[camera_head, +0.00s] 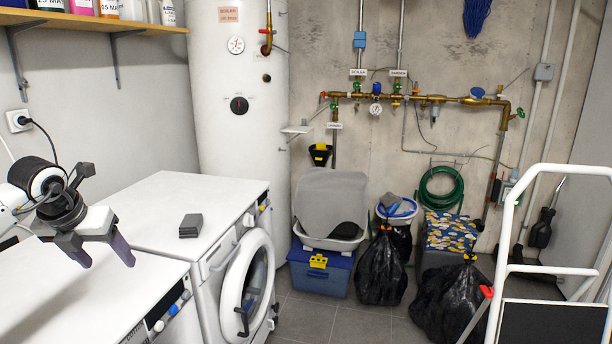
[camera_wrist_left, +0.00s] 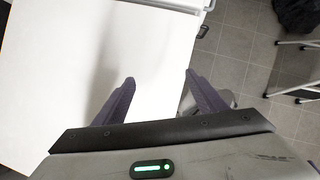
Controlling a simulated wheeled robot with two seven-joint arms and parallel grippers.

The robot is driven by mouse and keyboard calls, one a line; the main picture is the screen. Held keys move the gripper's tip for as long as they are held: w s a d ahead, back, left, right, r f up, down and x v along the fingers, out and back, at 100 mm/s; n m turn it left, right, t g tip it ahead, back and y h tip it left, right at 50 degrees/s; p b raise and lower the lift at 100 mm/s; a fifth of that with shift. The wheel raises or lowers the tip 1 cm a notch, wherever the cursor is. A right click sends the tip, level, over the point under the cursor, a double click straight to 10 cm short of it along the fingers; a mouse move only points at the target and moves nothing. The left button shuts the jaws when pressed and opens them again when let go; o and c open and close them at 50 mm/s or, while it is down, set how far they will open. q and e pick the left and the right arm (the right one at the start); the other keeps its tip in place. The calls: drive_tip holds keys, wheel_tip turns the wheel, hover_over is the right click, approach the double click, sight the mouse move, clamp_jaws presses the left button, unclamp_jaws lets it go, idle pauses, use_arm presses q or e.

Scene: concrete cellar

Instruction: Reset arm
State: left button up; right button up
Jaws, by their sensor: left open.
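My left gripper (camera_head: 108,258) is open and empty, with its fingers pointing down above the top of the nearer white machine (camera_head: 60,295). Its two fingers also show apart in the left wrist view (camera_wrist_left: 160,85), over the white top (camera_wrist_left: 125,45) near its edge, with grey floor tiles beyond. The left arm comes in from the left edge in the head view. My right gripper is in neither view.
A washing machine (camera_head: 222,240) with its round door ajar stands beside the nearer machine, with a dark grey block (camera_head: 191,225) on top. A white boiler (camera_head: 236,120) stands behind. A blue box (camera_head: 320,273), black bags (camera_head: 381,270) and a white stepladder (camera_head: 505,240) occupy the floor to the right.

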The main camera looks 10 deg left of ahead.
use_arm(q)
drive_tip(key=d+f+m+h, duration=0.1)
drive_tip(key=d+f+h, duration=0.35)
drive_tip(key=d, duration=0.75)
drive_tip(key=d+f+m+h, duration=0.1)
drive_tip(key=d+f+h, duration=0.4)
drive_tip(key=d, duration=0.7)
drive_tip(key=s+d+n+t+h, duration=0.35)
drive_tip(key=d+n+h, duration=0.2)
drive_tip(key=d, duration=0.95)
drive_tip(key=s+a+f+n+t+y, duration=0.2)
drive_tip(key=s+f+n+t+y, duration=0.15)
drive_tip(key=f+n, duration=0.5)
drive_tip(key=s+a+f+n+t+y, duration=0.3)
drive_tip(key=s+f+n+y, duration=0.15)
drive_tip(key=n, duration=0.65)
drive_tip(key=s+f+n+g+y, duration=0.3)
drive_tip(key=s+f+n+g, duration=0.3)
drive_tip(key=s+f, duration=0.7)
drive_tip(key=shift+s+a+f+n, duration=0.2)
drive_tip(key=shift+s+a+n, duration=0.1)
drive_tip(key=shift+s+n, duration=0.35)
